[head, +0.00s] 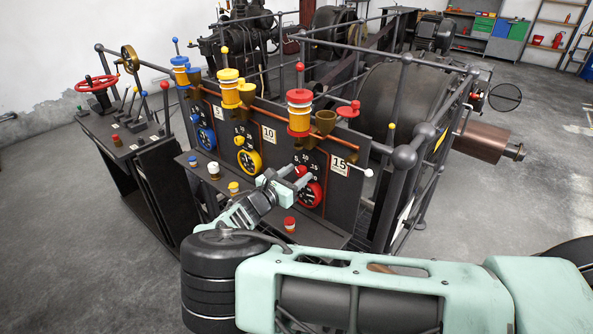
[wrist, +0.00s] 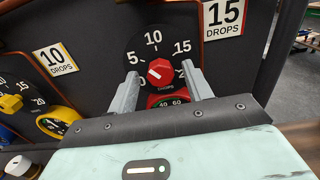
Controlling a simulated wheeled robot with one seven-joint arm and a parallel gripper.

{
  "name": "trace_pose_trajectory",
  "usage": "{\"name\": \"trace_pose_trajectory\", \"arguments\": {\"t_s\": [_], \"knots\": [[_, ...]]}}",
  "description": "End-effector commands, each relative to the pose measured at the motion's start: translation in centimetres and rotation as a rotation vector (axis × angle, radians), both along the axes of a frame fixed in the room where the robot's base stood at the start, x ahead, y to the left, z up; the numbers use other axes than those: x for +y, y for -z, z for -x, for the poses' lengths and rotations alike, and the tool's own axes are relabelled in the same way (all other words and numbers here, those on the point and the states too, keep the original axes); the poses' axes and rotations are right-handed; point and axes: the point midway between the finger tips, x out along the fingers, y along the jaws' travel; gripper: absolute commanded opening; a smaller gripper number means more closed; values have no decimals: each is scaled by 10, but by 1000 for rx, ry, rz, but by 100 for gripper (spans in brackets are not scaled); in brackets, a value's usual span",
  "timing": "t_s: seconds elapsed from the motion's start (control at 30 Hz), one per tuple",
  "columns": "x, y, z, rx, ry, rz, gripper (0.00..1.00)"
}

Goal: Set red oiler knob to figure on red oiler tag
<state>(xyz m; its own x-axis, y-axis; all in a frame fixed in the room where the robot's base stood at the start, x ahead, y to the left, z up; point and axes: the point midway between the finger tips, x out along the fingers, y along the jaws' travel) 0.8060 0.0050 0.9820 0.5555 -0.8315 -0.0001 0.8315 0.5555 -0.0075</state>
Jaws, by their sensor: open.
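The red oiler knob (wrist: 160,72) sits on a black dial (wrist: 138,42) marked 5, 10, 15 and, partly hidden, 20. A small white mark shows on the knob, toward its left side; its exact direction is hard to read. The red oiler tag (wrist: 224,16) reads 15 DROPS; it also shows in the head view (head: 339,165). My gripper (wrist: 160,74) is open, with one finger on each side of the knob and gaps visible between. In the head view my gripper (head: 296,182) is at the red dial panel, partly covering the knob.
A red-rimmed gauge (head: 311,194) lies just below the knob. Yellow and blue oilers with their own dials stand to the left, with a 10 DROPS tag (wrist: 55,59) beside the yellow. A ledge with small caps, including a red one (head: 290,224), runs below the panel.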

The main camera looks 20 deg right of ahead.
Motion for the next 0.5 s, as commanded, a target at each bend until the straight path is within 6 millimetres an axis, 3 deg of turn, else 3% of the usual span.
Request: {"name": "trace_pose_trajectory", "arguments": {"t_s": [0.33,0.37,0.5], "knots": [[-4,1,-3,1,-1,-1,50],[-4,1,-3,1,-1,-1,47],[-4,1,-3,1,-1,-1,8]]}}
